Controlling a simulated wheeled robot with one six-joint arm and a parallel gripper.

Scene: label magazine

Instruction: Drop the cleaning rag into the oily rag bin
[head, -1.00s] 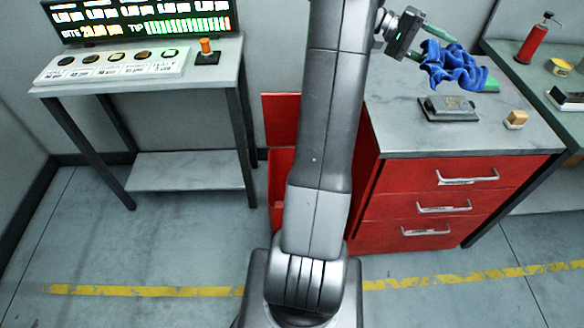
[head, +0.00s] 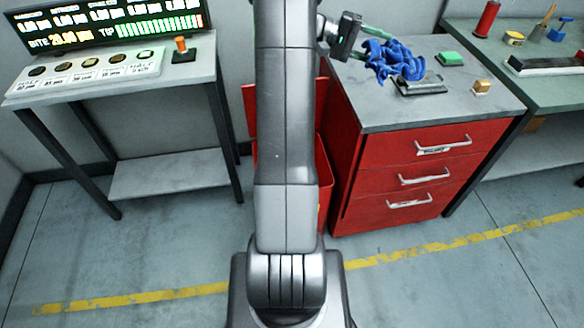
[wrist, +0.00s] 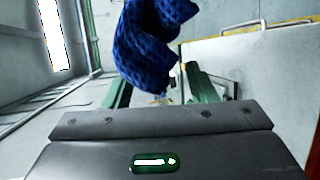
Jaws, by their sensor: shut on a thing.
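The cleaning rag, crumpled blue cloth (head: 395,60), hangs from my gripper (head: 382,42) over the cabinet top in the head view. My gripper's green fingers are shut on it. In the wrist view the rag (wrist: 150,50) is at the top between the fingers, and part of it runs out of the picture. A red bin with a raised lid (head: 250,110) stands on the floor left of the red cabinet. My arm hides its middle, and its opening cannot be seen.
The red drawer cabinet (head: 400,170) bears a grey block (head: 420,85), a green pad (head: 450,58) and a small tan block (head: 481,87). A table with a display (head: 110,25) stands left, a green bench (head: 550,85) right. The front floor is clear.

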